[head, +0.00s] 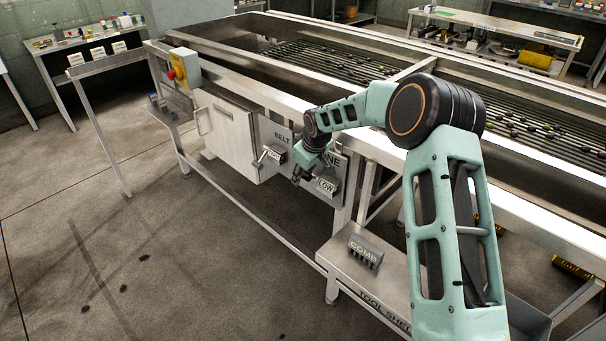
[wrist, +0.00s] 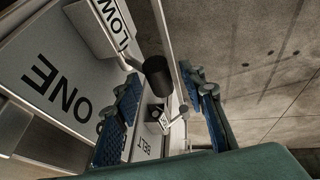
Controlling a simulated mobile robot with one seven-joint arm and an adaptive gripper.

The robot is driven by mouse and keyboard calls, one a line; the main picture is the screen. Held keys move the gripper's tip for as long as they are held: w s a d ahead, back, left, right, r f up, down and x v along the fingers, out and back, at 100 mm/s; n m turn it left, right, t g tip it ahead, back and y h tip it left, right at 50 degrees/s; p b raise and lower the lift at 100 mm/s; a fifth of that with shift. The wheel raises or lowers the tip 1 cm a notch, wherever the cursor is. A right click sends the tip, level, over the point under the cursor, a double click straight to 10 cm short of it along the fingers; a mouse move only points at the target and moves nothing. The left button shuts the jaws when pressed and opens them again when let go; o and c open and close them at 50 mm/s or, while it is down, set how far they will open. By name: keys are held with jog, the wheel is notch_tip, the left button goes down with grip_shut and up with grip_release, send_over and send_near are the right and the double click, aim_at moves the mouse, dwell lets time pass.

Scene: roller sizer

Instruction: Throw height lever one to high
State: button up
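The lever marked ONE has a black cylindrical knob (wrist: 157,75) on a pale stem, seen in the wrist view. A white LOW sign (wrist: 112,22) is beside the stem, and it also shows in the head view (head: 326,187). The grey ONE plate (wrist: 60,88) is behind it. My gripper (head: 302,174) is at the front panel of the machine, just left of the LOW sign. In the wrist view my gripper (wrist: 160,88) is open, with blue-padded fingers either side of the knob's line. I cannot tell whether either finger touches the knob.
The BELT control (head: 272,155) is close left of my gripper. A grey cabinet door (head: 226,135) and a yellow box with a red button (head: 184,66) are further left. A COMB block (head: 365,251) sits on the lower shelf. The floor in front is clear.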

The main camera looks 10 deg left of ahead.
jog(key=shift+w+a+f, duration=0.1)
jog(key=shift+f, duration=0.15)
jog(key=shift+c, duration=0.4)
jog(key=shift+f, duration=0.1)
grip_shut()
